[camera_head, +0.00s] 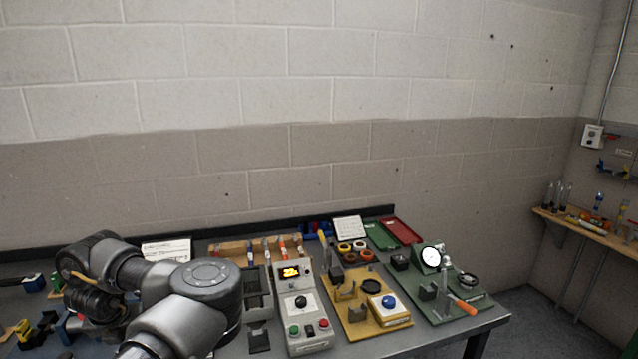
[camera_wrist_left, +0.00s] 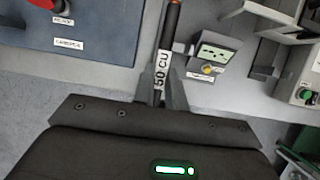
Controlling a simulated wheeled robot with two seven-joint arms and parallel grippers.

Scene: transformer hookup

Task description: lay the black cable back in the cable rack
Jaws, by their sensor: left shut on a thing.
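The black cable (camera_wrist_left: 173,18) shows in the left wrist view as a short dark rod with a white "50 CU" sleeve. My left gripper (camera_wrist_left: 161,92) is shut on it, and the cable points away from the jaws. In the head view my left arm comes in at the lower left, and its links hide the jaws and the cable. A wooden rack (camera_head: 228,248), which looks like the cable rack, stands at the back of the bench with several pieces with coloured ends in it. My right gripper is in neither view.
A grey control box (camera_head: 305,330) with a lit display stands right of my arm. A yellow fixture board (camera_head: 355,322) and a green gauge board (camera_head: 452,310) lie further right. In the wrist view, a blue-grey panel (camera_wrist_left: 75,28) and a small meter (camera_wrist_left: 214,54) flank the cable.

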